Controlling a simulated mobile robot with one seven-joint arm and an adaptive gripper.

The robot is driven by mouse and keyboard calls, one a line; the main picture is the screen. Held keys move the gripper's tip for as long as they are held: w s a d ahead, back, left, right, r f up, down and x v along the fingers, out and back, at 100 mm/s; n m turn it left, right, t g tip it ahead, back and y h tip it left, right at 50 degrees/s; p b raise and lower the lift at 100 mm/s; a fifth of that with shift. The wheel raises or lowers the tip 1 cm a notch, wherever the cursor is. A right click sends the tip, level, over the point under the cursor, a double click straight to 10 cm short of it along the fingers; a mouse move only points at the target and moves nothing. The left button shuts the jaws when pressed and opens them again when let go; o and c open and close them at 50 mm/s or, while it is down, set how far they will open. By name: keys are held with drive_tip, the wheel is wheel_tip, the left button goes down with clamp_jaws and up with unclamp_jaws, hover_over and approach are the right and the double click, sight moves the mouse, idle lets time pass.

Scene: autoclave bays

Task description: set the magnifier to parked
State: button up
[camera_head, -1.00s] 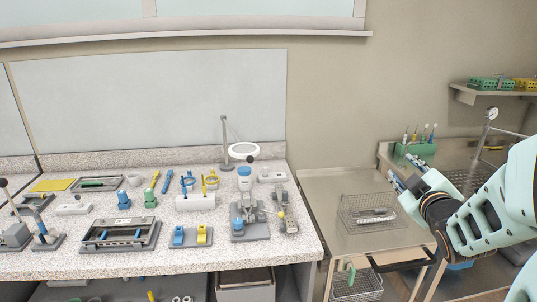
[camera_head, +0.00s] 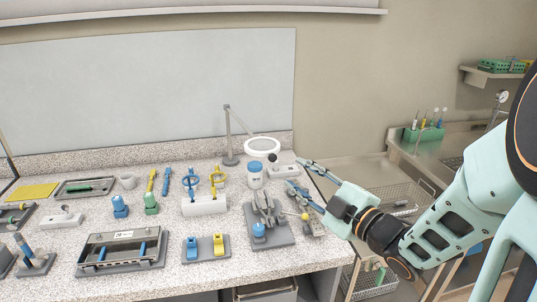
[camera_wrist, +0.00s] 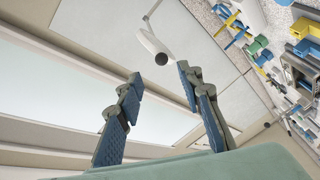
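The magnifier has a white ring head (camera_head: 262,146) on a thin grey jointed arm. Its grey post (camera_head: 230,135) stands at the back of the bench against the wall board. The head is held out to the right of the post, facing up at a tilt. In the wrist view, a pale edge-on disc with a dark knob, probably the magnifier head (camera_wrist: 148,40), lies beyond the fingertips. My gripper (camera_head: 296,174) is at the bench's right end, in front and right of the ring. Its blue-padded fingers (camera_wrist: 158,84) are apart with nothing between them.
A blue-lidded jar (camera_head: 255,175) stands below the ring. A grey fixture with levers (camera_head: 270,226) and a yellow-knobbed device (camera_head: 305,217) are near my gripper. A white holder (camera_head: 204,206) with blue and yellow rings is left. A wire basket (camera_head: 400,200) lies right.

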sight(275, 159)
drive_tip(key=p+x, duration=0.1)
drive_tip(key=x, duration=1)
drive_tip(key=shift+s+a+p, duration=0.15)
drive_tip(key=shift+p, duration=0.2)
drive_tip(key=shift+c, duration=0.4)
clamp_jaws()
drive_tip(key=shift+s, duration=0.1)
